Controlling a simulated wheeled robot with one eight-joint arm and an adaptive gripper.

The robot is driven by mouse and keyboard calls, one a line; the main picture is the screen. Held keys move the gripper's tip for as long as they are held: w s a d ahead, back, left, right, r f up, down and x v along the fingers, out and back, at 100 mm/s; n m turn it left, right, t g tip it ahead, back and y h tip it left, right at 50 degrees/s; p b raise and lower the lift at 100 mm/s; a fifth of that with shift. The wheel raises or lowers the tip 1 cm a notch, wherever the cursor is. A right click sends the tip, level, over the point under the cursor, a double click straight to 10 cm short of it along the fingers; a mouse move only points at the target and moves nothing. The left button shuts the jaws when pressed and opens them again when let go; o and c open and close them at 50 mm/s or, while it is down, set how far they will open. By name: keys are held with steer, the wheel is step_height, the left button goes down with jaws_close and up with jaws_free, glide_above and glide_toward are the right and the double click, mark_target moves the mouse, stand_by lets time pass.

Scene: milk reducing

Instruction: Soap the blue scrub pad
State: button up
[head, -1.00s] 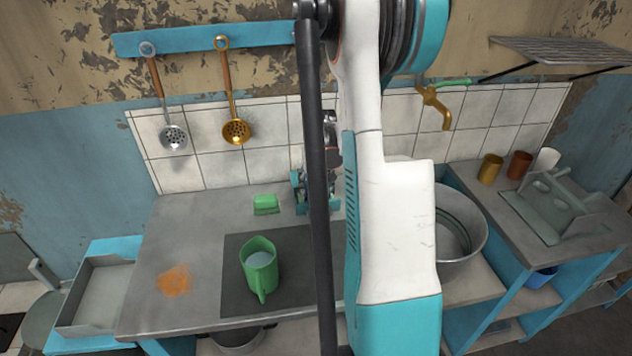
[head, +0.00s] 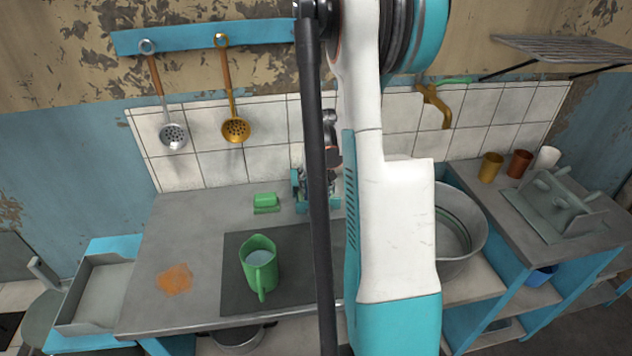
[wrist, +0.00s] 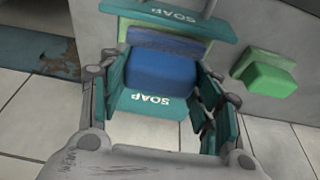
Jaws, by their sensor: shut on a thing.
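The blue scrub pad (wrist: 160,70) is between the fingers of my gripper (wrist: 158,78) in the wrist view. My gripper is shut on it. The pad is at a teal soap holder (wrist: 150,104) marked SOAP, with lettered teal panels above and below the pad in that picture. Whether the pad touches the soap is not clear. In the head view the teal soap holder (head: 301,200) stands at the back of the counter, partly hidden by my arm. The pad cannot be made out there.
A green pad (head: 265,201) lies just left of the soap holder. A green mug (head: 262,268) stands on a dark mat (head: 232,300). An orange stain (head: 174,279) marks the counter's left part. A metal basin (head: 460,225) is right of my arm.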

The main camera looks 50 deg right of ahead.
mark_target(316, 181)
steer(key=shift+f+b, duration=0.35)
stand_by(1.3)
steer(key=shift+r+p, duration=2.3)
steer(key=shift+r, duration=1.25)
